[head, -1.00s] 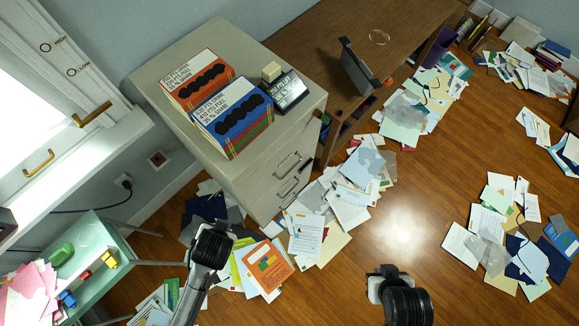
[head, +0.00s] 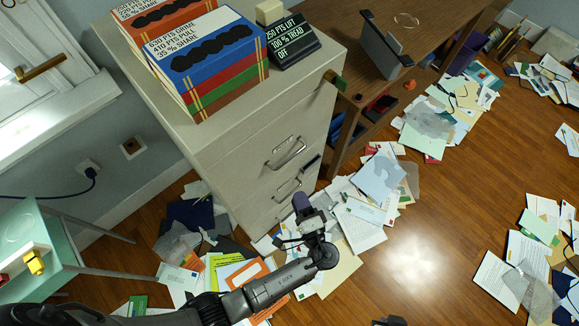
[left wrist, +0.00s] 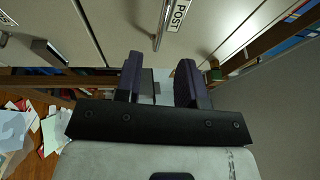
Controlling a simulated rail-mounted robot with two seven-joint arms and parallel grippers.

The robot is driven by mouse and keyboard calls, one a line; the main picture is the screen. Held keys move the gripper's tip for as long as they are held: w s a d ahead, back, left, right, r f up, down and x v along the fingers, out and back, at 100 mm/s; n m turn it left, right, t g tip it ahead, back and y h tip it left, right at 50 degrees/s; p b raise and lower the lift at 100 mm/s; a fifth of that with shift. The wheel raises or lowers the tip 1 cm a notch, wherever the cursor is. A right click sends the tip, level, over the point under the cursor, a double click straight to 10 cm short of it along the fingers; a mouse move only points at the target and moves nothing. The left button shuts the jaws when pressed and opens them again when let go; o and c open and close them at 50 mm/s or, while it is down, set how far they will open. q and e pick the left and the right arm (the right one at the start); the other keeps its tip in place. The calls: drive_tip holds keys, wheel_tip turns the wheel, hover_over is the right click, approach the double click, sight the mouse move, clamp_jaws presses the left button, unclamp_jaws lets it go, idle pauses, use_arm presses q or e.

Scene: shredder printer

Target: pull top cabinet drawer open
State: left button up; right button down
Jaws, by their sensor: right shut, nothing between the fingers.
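The pale grey cabinet (head: 240,160) stands left of the desk. Its upper handle (head: 286,152) and a lower handle (head: 288,190) show on the front. My left gripper (head: 302,203) is in front of the lower part of the cabinet, below the upper handle and apart from it. In the left wrist view its two dark fingers (left wrist: 160,82) are spread with nothing between them. A metal handle (left wrist: 161,28) beside a "POST" label lies beyond the fingertips. Only a dark sliver of my right gripper (head: 388,321) shows at the bottom edge; its fingers are not clear.
Boxes (head: 205,60) and a small dark sign (head: 287,40) stand on the cabinet top. A wooden desk (head: 440,20) adjoins it at right. Papers (head: 355,215) cover the floor around the cabinet's foot. A green table (head: 30,235) stands at lower left. Bare floor is right of centre.

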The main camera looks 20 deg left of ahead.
sight(290, 158)
use_arm(q)
drive_tip(key=shift+m+t, duration=0.5)
drive_tip(key=x, duration=0.9)
drive_tip(key=w+d+x, duration=0.1)
drive_tip(key=x, duration=0.3)
drive_tip(key=shift+w+f+b, duration=0.2)
drive_tip(key=shift+b, duration=0.15)
drive_tip(key=shift+c, duration=0.4)
clamp_jaws()
